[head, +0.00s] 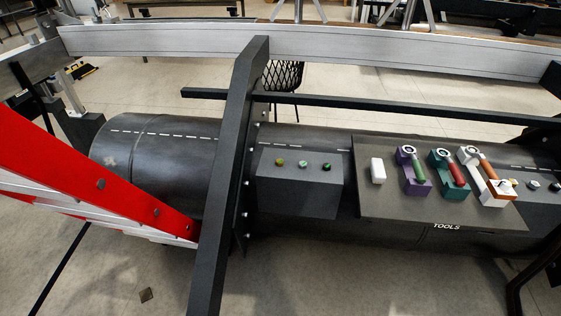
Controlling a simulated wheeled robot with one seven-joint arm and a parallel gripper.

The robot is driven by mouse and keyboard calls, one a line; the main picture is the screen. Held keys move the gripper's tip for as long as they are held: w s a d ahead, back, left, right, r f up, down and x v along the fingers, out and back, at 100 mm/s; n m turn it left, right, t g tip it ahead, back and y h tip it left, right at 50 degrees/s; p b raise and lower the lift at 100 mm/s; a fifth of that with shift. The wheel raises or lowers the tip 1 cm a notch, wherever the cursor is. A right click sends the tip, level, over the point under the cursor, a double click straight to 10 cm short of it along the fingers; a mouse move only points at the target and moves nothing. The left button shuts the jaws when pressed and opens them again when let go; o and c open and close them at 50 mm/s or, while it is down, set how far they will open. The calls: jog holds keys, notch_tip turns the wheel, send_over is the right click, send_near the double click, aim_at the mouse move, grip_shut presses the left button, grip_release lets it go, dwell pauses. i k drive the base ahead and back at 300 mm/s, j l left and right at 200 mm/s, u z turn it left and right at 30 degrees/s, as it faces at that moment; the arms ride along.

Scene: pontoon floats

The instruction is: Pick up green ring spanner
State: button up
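A tool with a green handle (418,173) and a round, ring-like grey head lies on a purple block (407,170) at the left of the row of tools. It looks like the green ring spanner. Beside it, a red-handled tool (456,174) with a ring-like head lies on a teal block (442,178). Further right, an orange-handled tool (485,166) lies on a white block (493,190). All rest on a dark grey board (390,207) marked TOOLS. My gripper is not in view.
The board sits on a large dark cylindrical float (165,160). A small white block (377,170) lies left of the tools. A dark upright beam (228,180) and a grey box with several buttons (300,190) stand left. A red and white sloping structure (90,178) fills the far left.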

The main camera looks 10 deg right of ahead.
aim_at(420, 174)
jog(key=l+u, duration=0.1)
jog(key=u, duration=0.35)
jog(key=i+l+u, duration=0.2)
jog(key=l, duration=0.2)
jog(key=i+l+u, duration=0.2)
jog(key=l, duration=0.2)
jog(key=l+u, duration=0.2)
jog(key=l, duration=0.2)
jog(key=i+l, duration=0.1)
jog(key=l, duration=0.65)
jog(key=i+l+u, duration=0.1)
jog(key=l, duration=0.7)
